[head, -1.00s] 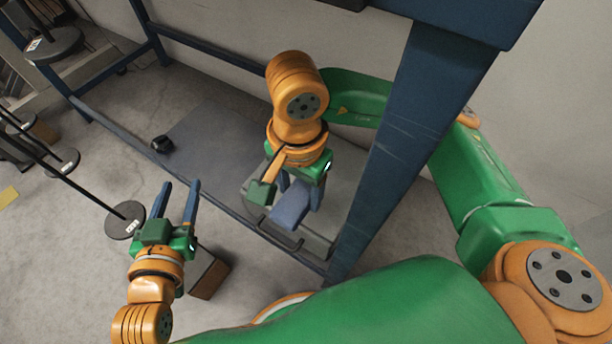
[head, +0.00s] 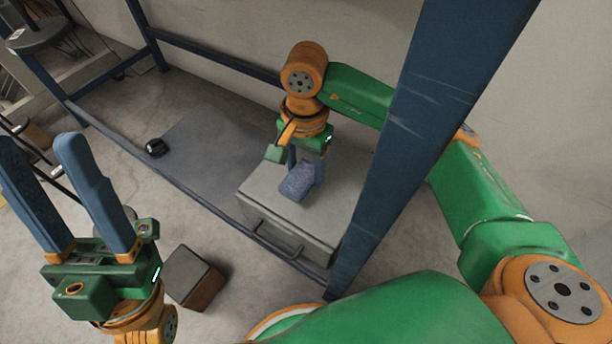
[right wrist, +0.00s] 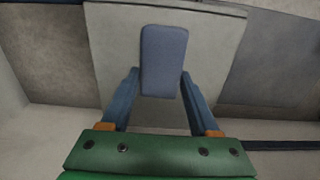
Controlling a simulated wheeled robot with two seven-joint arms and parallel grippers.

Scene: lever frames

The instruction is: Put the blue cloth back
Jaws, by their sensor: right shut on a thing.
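The blue cloth (head: 298,183) looks like a folded, flat oblong pad. My right gripper (head: 307,172) is shut on it, over the grey box with a handle (head: 338,205). In the right wrist view the cloth (right wrist: 163,60) shows between the two blue fingers and extends past their tips over a pale flat surface. I cannot tell if the cloth touches the box top. My left gripper (head: 38,145) is open and empty, raised at the left near the camera.
A blue frame post (head: 405,130) rises close to my right arm. A low blue rail (head: 190,190) runs before the grey box. A brown box (head: 193,280) stands on the floor. A small black object (head: 155,147) lies by a grey flat panel (head: 215,145).

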